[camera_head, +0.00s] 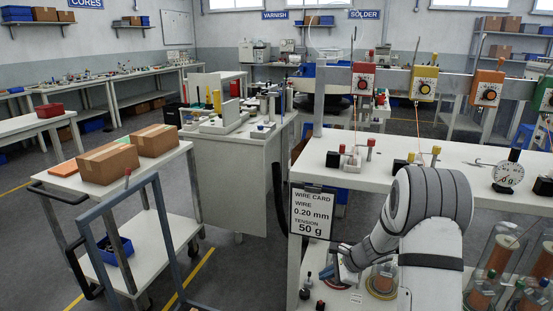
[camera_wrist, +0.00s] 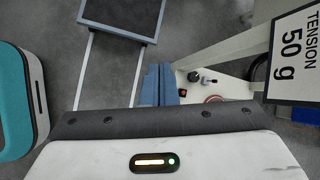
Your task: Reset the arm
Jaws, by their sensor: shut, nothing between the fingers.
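A trolley with two cardboard boxes (camera_head: 108,162) stands at the left. Tensioners, including a red one (camera_head: 362,78), line a rail above the bench. A dial gauge (camera_head: 508,174) and glass jars with spools (camera_head: 494,252) are at the right. Grey floor lies between trolley and bench.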

